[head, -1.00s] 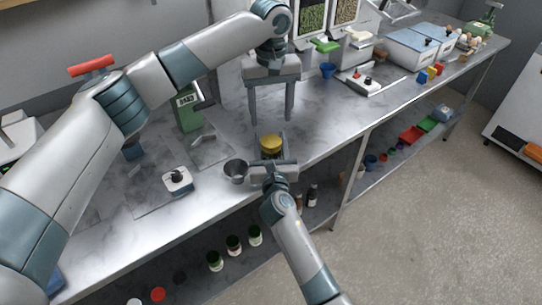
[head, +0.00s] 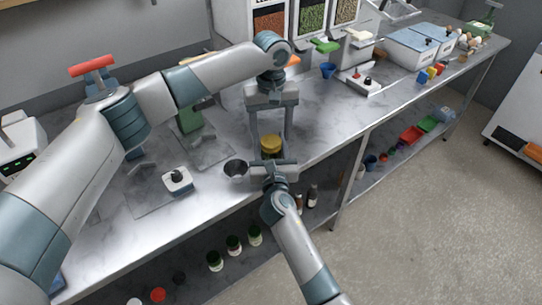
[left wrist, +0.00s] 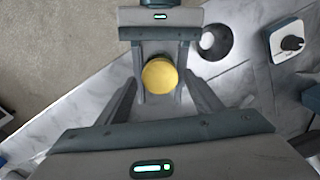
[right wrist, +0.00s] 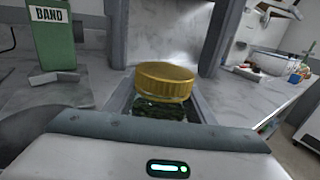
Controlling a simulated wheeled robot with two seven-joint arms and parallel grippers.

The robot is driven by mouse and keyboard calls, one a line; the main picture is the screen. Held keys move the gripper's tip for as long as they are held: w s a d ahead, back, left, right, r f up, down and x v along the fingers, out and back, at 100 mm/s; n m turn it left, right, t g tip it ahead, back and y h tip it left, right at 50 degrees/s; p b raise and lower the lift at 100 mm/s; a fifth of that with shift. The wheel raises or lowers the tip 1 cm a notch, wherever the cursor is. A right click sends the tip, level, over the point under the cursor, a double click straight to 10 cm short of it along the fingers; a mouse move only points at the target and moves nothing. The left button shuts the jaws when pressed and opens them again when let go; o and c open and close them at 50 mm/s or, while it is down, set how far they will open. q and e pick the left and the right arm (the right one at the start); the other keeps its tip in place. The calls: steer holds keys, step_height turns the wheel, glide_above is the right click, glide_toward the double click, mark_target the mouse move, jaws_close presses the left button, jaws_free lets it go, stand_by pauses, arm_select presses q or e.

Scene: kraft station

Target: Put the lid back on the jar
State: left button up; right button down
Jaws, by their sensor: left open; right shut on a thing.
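The jar (right wrist: 160,108) is held upright between the fingers of my right gripper (right wrist: 161,97), above the table's front edge. Dark green contents show through its side. The gold-yellow lid (right wrist: 166,80) is at the jar's mouth; I cannot tell if it is seated or screwed down. It also shows from above in the left wrist view (left wrist: 159,76) and in the head view (head: 271,145). My left gripper (head: 271,134) is open and points down over the lid, one finger to each side, with gaps between fingers and lid in the left wrist view.
A small device with a black knob (head: 177,179) and a green box (right wrist: 52,35) are further left. Bins, blocks and a scale crowd the back right. Jars stand on the lower shelf.

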arm_select(q)
steer(key=shift+f, duration=0.5)
steer(key=c, duration=1.1)
